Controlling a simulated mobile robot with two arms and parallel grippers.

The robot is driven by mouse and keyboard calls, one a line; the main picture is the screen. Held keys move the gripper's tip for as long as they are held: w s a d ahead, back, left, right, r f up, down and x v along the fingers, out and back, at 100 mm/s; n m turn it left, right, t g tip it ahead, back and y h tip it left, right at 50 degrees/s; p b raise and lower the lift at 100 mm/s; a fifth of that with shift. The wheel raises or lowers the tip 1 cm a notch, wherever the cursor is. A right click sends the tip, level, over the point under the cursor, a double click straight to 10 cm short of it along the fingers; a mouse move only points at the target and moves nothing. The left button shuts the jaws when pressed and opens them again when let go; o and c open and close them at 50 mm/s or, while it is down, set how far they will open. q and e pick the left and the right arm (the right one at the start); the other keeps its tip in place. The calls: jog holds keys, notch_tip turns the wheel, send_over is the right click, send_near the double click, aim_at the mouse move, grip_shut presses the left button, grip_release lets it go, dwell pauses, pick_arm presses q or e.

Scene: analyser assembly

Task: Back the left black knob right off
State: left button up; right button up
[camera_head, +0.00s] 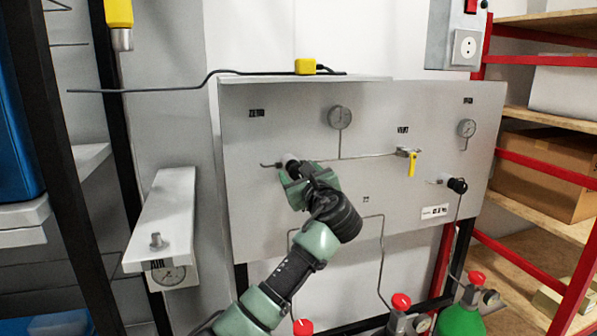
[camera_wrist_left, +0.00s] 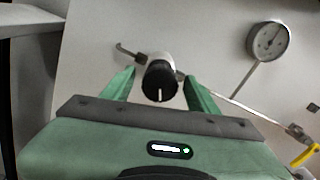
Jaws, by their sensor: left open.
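The left black knob (camera_wrist_left: 160,82) has a white line on its face and sits on a small valve on the grey panel (camera_head: 270,110). In the left wrist view it stands between the two green fingers of my left gripper (camera_wrist_left: 158,88). The fingers are apart, one on each side of the knob, with a gap showing on both sides. In the head view my left gripper (camera_head: 290,172) is up at the valve and hides most of the knob. Another black knob (camera_head: 457,186) is at the panel's right. My right gripper is not in view.
A thin pipe runs right from the valve to a yellow-handled valve (camera_head: 411,163). Round gauges (camera_head: 339,117) are on the panel. Gas bottles with red caps (camera_head: 476,278) stand below. Red-framed shelves (camera_head: 540,165) are on the right.

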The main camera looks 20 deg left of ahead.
pick_arm(q)
grip_shut()
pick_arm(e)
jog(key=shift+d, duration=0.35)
pick_arm(q)
jog(key=shift+f+n, duration=0.1)
jog(key=shift+n, duration=0.2)
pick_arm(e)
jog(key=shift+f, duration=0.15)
